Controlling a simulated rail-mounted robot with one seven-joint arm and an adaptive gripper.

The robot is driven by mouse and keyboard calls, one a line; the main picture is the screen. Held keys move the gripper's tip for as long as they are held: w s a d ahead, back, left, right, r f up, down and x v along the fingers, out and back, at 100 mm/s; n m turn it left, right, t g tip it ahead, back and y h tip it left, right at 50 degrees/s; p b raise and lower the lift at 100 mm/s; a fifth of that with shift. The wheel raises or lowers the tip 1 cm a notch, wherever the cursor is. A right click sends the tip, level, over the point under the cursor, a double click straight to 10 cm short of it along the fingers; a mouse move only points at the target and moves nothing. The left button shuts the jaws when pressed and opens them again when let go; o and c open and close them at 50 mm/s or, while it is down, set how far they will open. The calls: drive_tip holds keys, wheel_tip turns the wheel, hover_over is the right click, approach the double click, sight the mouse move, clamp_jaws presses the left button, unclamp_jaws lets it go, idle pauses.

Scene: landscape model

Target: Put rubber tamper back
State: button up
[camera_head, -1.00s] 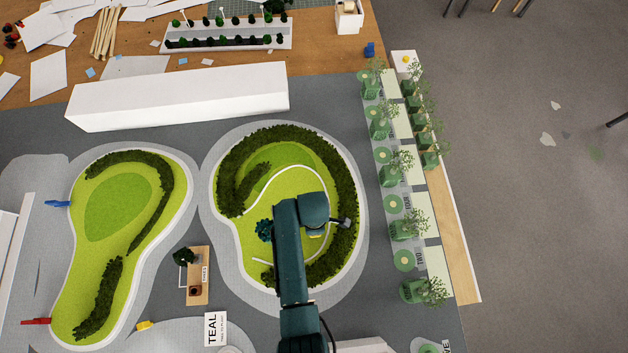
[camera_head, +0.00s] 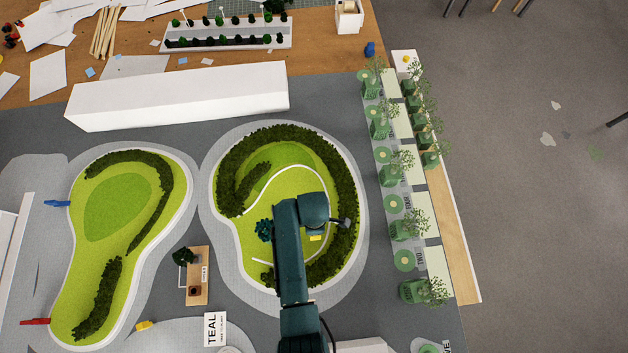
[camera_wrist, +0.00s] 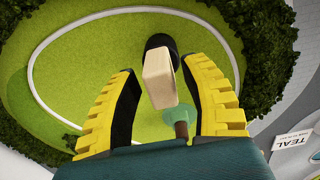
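A pale wooden block with a round black end, which looks like the rubber tamper (camera_wrist: 160,80), shows in the wrist view over the bright green lawn. My gripper (camera_wrist: 158,70) has its yellow, black-padded fingers spread on either side of the block, with a visible gap at each side. In the head view my arm covers the tamper, and only a yellow bit of my gripper (camera_head: 316,238) shows over the right lawn. A green disc (camera_wrist: 178,115) with a brown peg lies close to the block, between the fingers.
Dark hedges (camera_head: 345,190) ring the right lawn. A small wooden tray (camera_head: 198,290) with a dark plant and small items stands to its left, near the TEAL card (camera_head: 215,329). Potted saplings (camera_head: 390,175) line the right edge. A long white block (camera_head: 180,95) lies behind.

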wheel_tip(320, 180, up, 12)
idle(0.6)
drive_tip(key=w+d+r+m+t+p, duration=0.2)
drive_tip(key=w+r+t+p, duration=0.15)
drive_tip(key=r, duration=0.75)
drive_tip(key=w+d+r+m+t+p, duration=0.1)
drive_tip(key=w+r+m+t+p, duration=0.3)
drive_tip(key=r, duration=0.8)
drive_tip(key=w+d+r+t+p, duration=0.1)
drive_tip(key=w+d+r+t, duration=0.3)
drive_tip(key=r, duration=0.7)
drive_tip(key=s+r+m+t, duration=0.4)
drive_tip(key=r+m+t, duration=0.1)
drive_tip(key=r, duration=1)
drive_tip(key=s+r+m+t, duration=0.4)
drive_tip(key=r+m, duration=0.4)
drive_tip(key=r, duration=0.7)
drive_tip(key=shift+s+a+m+t+h+p, duration=0.2)
drive_tip(key=shift+m+t+h+p, duration=0.15)
drive_tip(key=shift+t, duration=0.5)
